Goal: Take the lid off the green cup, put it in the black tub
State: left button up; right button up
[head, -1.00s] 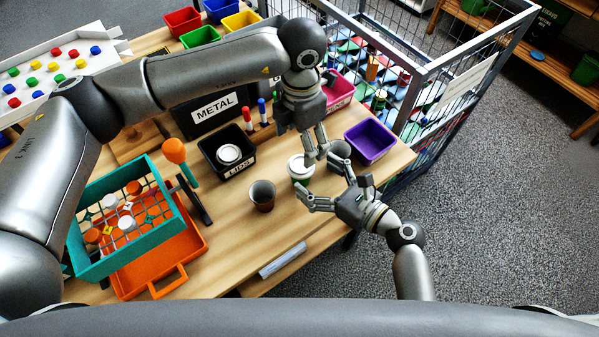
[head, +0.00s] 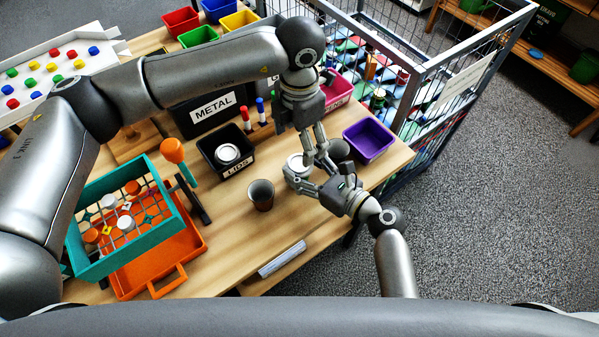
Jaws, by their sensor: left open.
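The green cup with its white lid (head: 296,162) stands on the table, its body mostly hidden behind my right gripper's fingers. My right gripper (head: 308,174) is low at the cup, with one finger in front of it and the other toward its right side. I cannot tell whether they press on it. My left gripper (head: 316,153) is open, pointing down just right of the lid; contact is unclear. The black tub (head: 238,170) labelled LIDS stands to the left, with a white-topped round lid (head: 227,154) inside.
A grey-brown cup (head: 261,194) stands front left; another dark cup (head: 340,149) is just behind my grippers. A purple bin (head: 369,139) is to the right. Upright markers (head: 246,119) stand behind the LIDS tub. A teal crate (head: 128,228) and orange tray (head: 190,246) fill the left.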

jog(key=c, duration=0.7)
jog(key=shift+c, duration=0.2)
jog(key=o, duration=1.5)
